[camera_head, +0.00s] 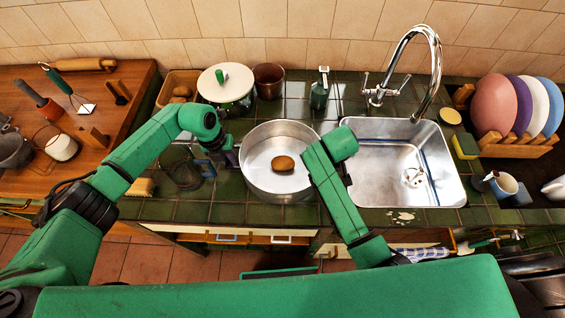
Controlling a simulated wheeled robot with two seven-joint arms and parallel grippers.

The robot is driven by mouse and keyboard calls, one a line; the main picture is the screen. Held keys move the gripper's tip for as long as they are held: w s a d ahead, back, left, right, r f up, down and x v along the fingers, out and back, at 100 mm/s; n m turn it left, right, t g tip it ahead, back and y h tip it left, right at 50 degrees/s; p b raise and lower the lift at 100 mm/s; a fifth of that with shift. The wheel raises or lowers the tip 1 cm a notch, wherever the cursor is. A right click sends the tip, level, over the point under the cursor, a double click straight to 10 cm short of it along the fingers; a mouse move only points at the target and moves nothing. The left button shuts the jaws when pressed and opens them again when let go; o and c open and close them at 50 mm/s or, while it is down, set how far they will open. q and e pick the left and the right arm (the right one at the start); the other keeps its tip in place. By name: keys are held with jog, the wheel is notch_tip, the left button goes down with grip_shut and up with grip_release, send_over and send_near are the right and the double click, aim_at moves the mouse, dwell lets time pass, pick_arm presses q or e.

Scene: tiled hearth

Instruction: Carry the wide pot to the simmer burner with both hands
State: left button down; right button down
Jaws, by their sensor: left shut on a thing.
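The wide pot (256,181) is a round, shallow silver pan on the green tiled counter, left of the sink. A brown potato-like item (283,163) lies inside it. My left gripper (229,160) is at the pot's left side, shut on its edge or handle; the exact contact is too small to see. My right arm (337,195) reaches over the pot's right edge and covers that side. My right gripper is hidden behind this arm. I cannot make out a simmer burner.
The steel sink (437,195) with a tall tap (437,65) lies right of the pot. A white-lidded pot (226,82), a brown mug (269,80) and a green bottle (319,92) stand behind. A glass jug (182,173) stands left. Plates (494,104) fill a rack at right.

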pick_arm(q)
jog(key=shift+w+r, duration=0.1)
jog(key=shift+r, duration=0.05)
pick_arm(e)
jog(key=shift+r, duration=0.2)
